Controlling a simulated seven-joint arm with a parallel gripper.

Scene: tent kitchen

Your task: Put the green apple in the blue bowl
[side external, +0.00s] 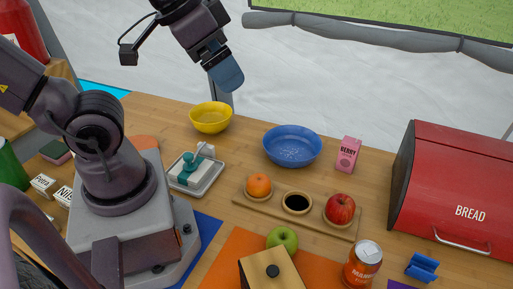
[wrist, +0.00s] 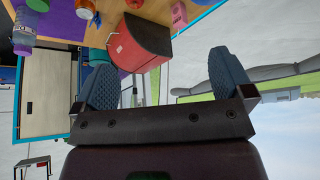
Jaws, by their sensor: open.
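The green apple (side external: 283,240) sits near the front of the table, partly hidden behind a wooden box with a black knob. The blue bowl (side external: 292,146) stands farther back on the table and looks empty. My gripper (side external: 229,76) is raised high above the table, up and to the left of the blue bowl, and far from the apple. In the wrist view its two blue fingers (wrist: 165,80) are spread apart with nothing between them. The wrist view does not clearly show the apple or the blue bowl.
A yellow bowl (side external: 211,118), a pink berry carton (side external: 347,154), a can (side external: 362,264), the wooden box (side external: 270,271) and a red bread bin (side external: 455,190) stand around.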

